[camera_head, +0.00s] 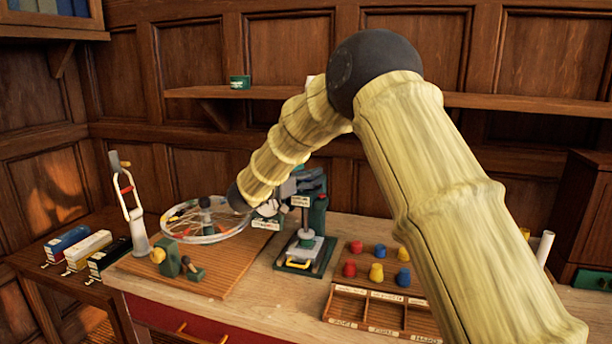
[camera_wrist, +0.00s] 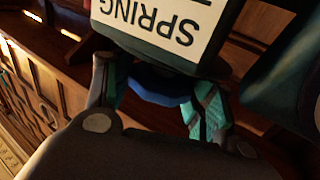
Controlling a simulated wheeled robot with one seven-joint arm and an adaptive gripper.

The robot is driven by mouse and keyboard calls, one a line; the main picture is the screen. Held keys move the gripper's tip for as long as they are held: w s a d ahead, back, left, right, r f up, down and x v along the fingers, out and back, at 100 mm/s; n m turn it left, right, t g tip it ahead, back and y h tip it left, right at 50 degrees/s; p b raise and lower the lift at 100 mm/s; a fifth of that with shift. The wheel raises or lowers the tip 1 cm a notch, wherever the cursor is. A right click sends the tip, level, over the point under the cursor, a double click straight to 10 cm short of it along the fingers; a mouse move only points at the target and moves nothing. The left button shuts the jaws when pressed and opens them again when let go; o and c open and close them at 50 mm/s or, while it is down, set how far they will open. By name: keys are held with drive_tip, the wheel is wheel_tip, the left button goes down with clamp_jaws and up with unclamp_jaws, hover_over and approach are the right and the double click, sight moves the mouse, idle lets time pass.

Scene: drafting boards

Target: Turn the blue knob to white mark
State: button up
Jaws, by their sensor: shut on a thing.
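The blue knob (camera_wrist: 160,84) shows in the wrist view between the two teal-padded fingers of my gripper (camera_wrist: 157,106), which is shut on it. The knob sits just below a white sign (camera_wrist: 165,22) that reads "SPRING" upside down, with more lettering cut off. In the head view my gripper (camera_head: 303,184) is at a dark green device near the back of the bench, and the knob is hidden there. I cannot make out the white mark in either view.
A green press-like stand (camera_head: 304,262) is in front of my gripper. A spoked wheel (camera_head: 208,222) is to its left. Several red, yellow and blue pieces (camera_head: 376,273) and a wooden compartment tray (camera_head: 345,305) are to the right. A shelf (camera_head: 500,102) runs along the wall.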

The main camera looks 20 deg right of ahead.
drive_tip(key=shift+f, duration=0.1)
idle(0.5)
drive_tip(key=o, duration=1)
drive_tip(key=shift+a, duration=0.1)
drive_tip(key=v, duration=1.1)
drive_tip(key=shift+s+a, duration=0.2)
drive_tip(key=shift+a, duration=0.15)
